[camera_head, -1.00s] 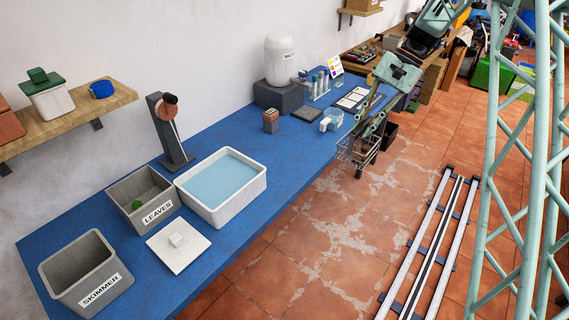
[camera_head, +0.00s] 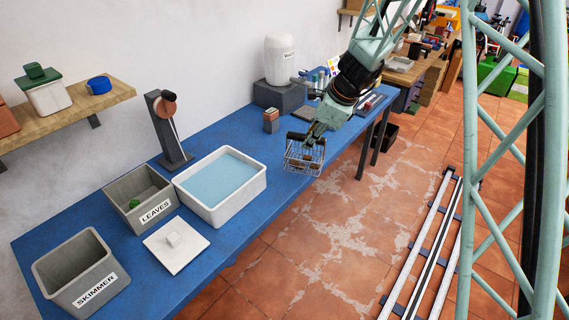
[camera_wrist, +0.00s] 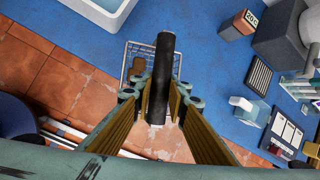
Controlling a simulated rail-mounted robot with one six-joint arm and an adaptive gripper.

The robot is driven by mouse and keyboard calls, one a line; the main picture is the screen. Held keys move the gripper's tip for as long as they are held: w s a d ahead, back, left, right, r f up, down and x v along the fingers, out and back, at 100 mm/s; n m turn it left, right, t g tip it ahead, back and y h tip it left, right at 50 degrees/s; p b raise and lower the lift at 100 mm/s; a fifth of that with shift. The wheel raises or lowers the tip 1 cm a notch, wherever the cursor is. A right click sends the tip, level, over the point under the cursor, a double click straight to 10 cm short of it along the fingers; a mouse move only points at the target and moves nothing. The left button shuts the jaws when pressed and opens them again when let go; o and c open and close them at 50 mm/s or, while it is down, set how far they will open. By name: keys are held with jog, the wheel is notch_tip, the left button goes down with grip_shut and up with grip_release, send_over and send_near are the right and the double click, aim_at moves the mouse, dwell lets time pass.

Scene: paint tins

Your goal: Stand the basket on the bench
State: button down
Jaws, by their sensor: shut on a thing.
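The basket (camera_head: 303,160) is a small wire-mesh basket. My gripper (camera_head: 314,134) is shut on it and holds it at the bench's front edge, right of the white water basin. In the wrist view, a dark cylindrical handle (camera_wrist: 162,75) lies between my finger pads, and part of the wire mesh (camera_wrist: 133,50) shows beside it. The blue bench (camera_head: 232,225) and some floor show around the basket from above. I cannot tell whether its bottom touches the bench.
The white basin (camera_head: 222,190) stands left of the basket. A small box with an orange top (camera_head: 271,121) stands behind it, near a grey block (camera_head: 279,95) bearing a white container. Blue bench top is bare between the basin and box. Tiled floor lies in front.

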jog(key=s+m, duration=0.1)
jog(key=s+f+m, duration=0.1)
jog(key=s+m+t+h, duration=0.1)
jog(key=shift+f, duration=0.25)
jog(key=shift+s+d+f+m+h, duration=0.2)
jog(key=shift+s+d+m+h, duration=0.15)
jog(key=shift+s+m, duration=0.2)
jog(key=shift+w+a, duration=0.1)
jog(key=shift+w, duration=0.05)
jog(key=shift+w+a+f+p, duration=0.1)
jog(key=shift+w+a+p, duration=0.55)
jog(key=shift+w, duration=0.35)
jog(key=shift+w+a+f+p, duration=0.1)
jog(key=shift+w+a+p, duration=0.5)
jog(key=shift+w, duration=0.4)
jog(key=shift+w+a+p, duration=0.65)
jog(key=shift+w, duration=0.35)
jog(key=w+a+f+p, duration=0.1)
jog(key=w+a+p, duration=0.3)
jog(key=w+p, duration=0.1)
jog(key=shift+w+p, duration=0.3)
jog(key=shift+w, duration=0.5)
jog(key=shift+w+a, duration=0.15)
jog(key=shift+a, duration=0.05)
jog(key=shift+w+a+f+b, duration=0.1)
jog(key=shift+f+b, duration=0.5)
jog(key=shift+f, duration=0.3)
jog(key=shift+w+a+f+b, duration=0.1)
jog(key=shift+f+b, duration=0.5)
jog(key=shift+f, duration=0.3)
